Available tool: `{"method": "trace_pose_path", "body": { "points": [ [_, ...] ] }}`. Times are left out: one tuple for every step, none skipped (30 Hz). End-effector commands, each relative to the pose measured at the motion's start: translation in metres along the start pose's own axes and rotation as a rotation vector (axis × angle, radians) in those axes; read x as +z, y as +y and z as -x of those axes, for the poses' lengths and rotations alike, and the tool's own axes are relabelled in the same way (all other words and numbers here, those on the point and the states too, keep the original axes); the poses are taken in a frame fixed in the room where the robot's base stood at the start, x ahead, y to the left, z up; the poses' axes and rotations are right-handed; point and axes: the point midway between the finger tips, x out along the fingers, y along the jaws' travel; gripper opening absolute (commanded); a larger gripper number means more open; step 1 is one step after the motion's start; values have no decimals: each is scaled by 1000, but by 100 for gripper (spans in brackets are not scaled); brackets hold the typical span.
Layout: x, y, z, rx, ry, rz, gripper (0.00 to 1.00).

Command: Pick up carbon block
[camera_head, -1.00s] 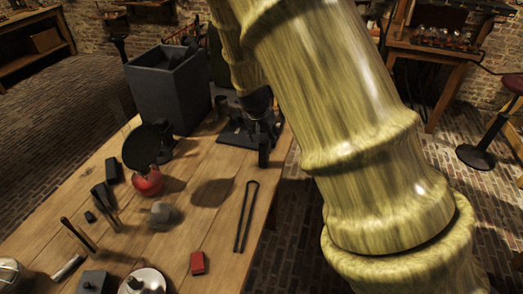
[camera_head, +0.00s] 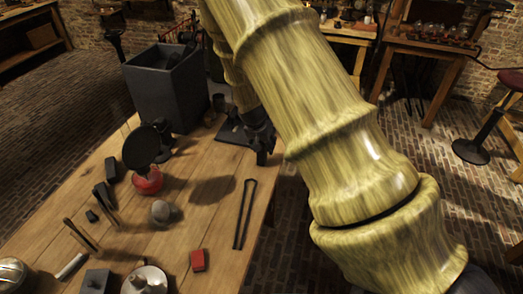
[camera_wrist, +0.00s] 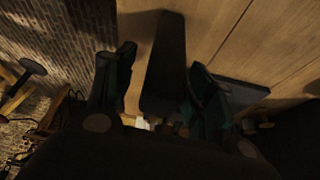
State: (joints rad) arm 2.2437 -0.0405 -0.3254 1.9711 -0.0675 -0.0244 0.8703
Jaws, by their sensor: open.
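My gripper (camera_head: 262,148) is over the far right edge of the wooden table, partly hidden by my arm. In the wrist view its two fingers (camera_wrist: 164,75) are apart. A long dark block (camera_wrist: 165,45), which looks like the carbon block, lies between and beyond them with its near end between the fingers. I cannot tell whether either finger touches it. In the head view the block cannot be made out clearly among the dark shapes by my gripper.
The wooden table (camera_head: 215,225) holds a grey open box (camera_head: 165,95), a red round jar (camera_head: 147,180), black tongs (camera_head: 245,213) and a small red block (camera_head: 198,260). A dark flat plate (camera_head: 230,135) lies beside my gripper. Brick floor is right of the table.

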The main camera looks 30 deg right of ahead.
Motion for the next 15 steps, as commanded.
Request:
{"method": "trace_pose_path", "body": {
  "points": [
    [0,0,-3,1,-1,0,54],
    [0,0,-6,0,0,-1,54],
    [0,0,-8,0,-1,-1,54],
    [0,0,-9,0,0,-2,54],
    [0,0,-10,0,0,-2,54],
    [0,0,-12,0,0,-2,54],
    [0,0,-12,0,0,-2,54],
    [0,0,-12,0,0,-2,54],
    [0,0,-12,0,0,-2,54],
    [0,0,-13,0,0,-2,54],
    [0,0,-12,0,0,-2,54],
    [0,0,-12,0,0,-2,54],
    [0,0,-12,0,0,-2,54],
    [0,0,-12,0,0,-2,54],
    [0,0,-12,0,0,-1,46]
  ]
}}
